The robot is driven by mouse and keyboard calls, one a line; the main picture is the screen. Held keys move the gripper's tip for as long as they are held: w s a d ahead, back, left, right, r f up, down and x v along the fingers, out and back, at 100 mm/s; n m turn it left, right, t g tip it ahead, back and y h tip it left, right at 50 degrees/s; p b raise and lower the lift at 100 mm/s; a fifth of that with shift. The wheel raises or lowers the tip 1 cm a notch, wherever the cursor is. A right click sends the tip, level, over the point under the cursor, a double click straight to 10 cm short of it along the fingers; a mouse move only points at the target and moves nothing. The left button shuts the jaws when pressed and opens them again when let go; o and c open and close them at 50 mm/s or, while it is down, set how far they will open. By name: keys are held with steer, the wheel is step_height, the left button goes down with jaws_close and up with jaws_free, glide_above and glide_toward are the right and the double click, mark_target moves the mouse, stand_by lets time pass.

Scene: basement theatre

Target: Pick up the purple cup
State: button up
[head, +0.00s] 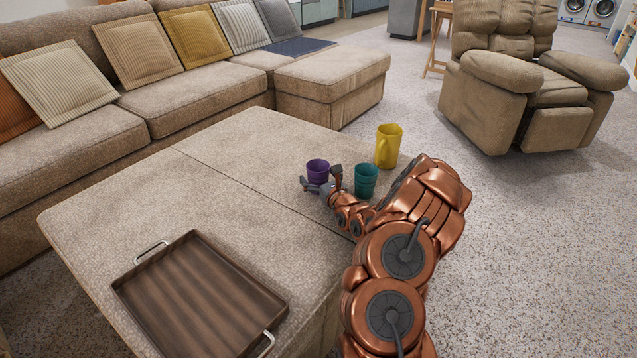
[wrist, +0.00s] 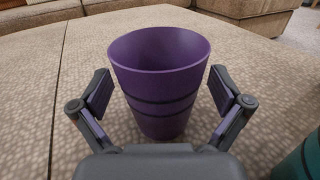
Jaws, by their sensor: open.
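The purple cup (head: 318,168) stands upright on the beige ottoman (head: 200,190), toward its far right end. In the wrist view the purple cup (wrist: 160,85) is centred just ahead of my gripper (wrist: 160,92). The two fingers are spread, one on each side of the cup, with a visible gap between each finger and its wall. In the head view my gripper (head: 320,184) is low beside the cup's near side and partly covers its lower part. My gripper is open and holds nothing.
A teal cup (head: 366,180) stands close to the right of my gripper; its edge shows in the wrist view (wrist: 300,160). A wooden tray (head: 200,295) lies at the near left. The ottoman's middle is clear.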

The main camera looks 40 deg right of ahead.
steer(key=c, duration=1.2)
steer(key=shift+r, duration=0.2)
